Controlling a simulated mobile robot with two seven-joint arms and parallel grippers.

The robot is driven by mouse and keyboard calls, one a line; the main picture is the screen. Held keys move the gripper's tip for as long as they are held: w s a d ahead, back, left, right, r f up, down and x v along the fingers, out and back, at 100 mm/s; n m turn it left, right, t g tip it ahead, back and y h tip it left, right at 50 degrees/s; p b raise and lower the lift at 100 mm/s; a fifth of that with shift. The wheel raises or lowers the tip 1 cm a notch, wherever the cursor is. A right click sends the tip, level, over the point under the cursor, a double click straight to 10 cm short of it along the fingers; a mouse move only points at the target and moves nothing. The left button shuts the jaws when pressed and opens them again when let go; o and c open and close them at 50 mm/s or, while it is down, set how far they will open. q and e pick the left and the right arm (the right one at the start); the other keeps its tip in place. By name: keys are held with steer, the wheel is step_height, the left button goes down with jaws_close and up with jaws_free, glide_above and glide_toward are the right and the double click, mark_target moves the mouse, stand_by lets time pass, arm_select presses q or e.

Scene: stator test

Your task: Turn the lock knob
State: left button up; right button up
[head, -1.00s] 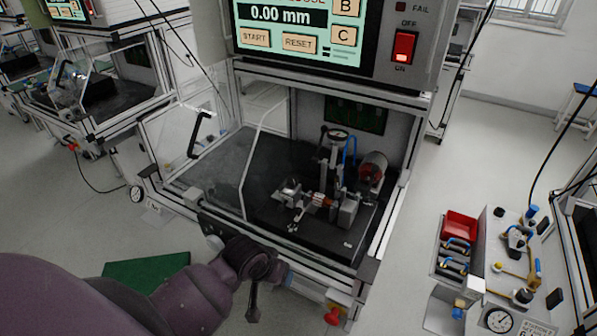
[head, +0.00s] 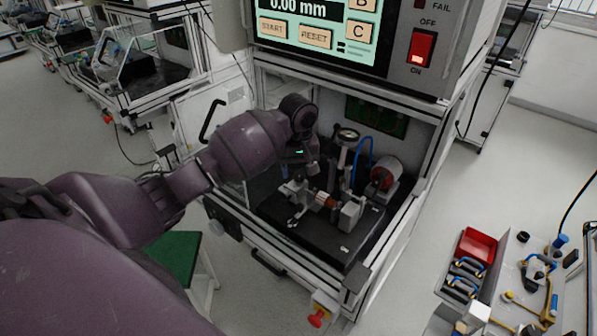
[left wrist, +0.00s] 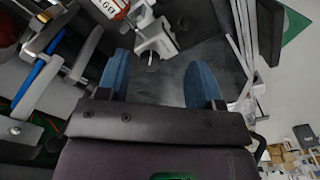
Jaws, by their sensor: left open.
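The test fixture stands on a black plate (head: 313,228) inside the station. It has a silver clamp (head: 292,189) at its left, a red-and-silver part (head: 324,200) in the middle and a dial gauge (head: 347,134) on a post. I cannot tell for certain which small part is the lock knob. My left gripper (head: 308,169) is above and behind the clamp, partly hidden by its wrist. In the left wrist view its blue fingers (left wrist: 162,78) are apart with nothing between them. The silver clamp (left wrist: 155,38), with a small screw end, lies beyond the fingertips. My right gripper is out of view.
The station's frame and the control box (head: 425,50) close in the space above and around the fixture. A motor-like red cylinder (head: 385,172) and a blue hose (head: 361,150) stand to its right. A red bin (head: 477,247) is on a side bench at right.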

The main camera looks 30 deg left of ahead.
mark_target(299, 174)
arm_select(q)
steer(key=w+a+r+n, duration=0.2)
steer(key=w+r, duration=0.2)
steer(key=r, duration=0.1)
step_height(299, 174, down, 10)
steer(key=shift+a+f+p, duration=0.15)
steer(key=shift+f+p, duration=0.1)
steer(key=shift+p, duration=0.1)
steer(key=c, duration=0.9)
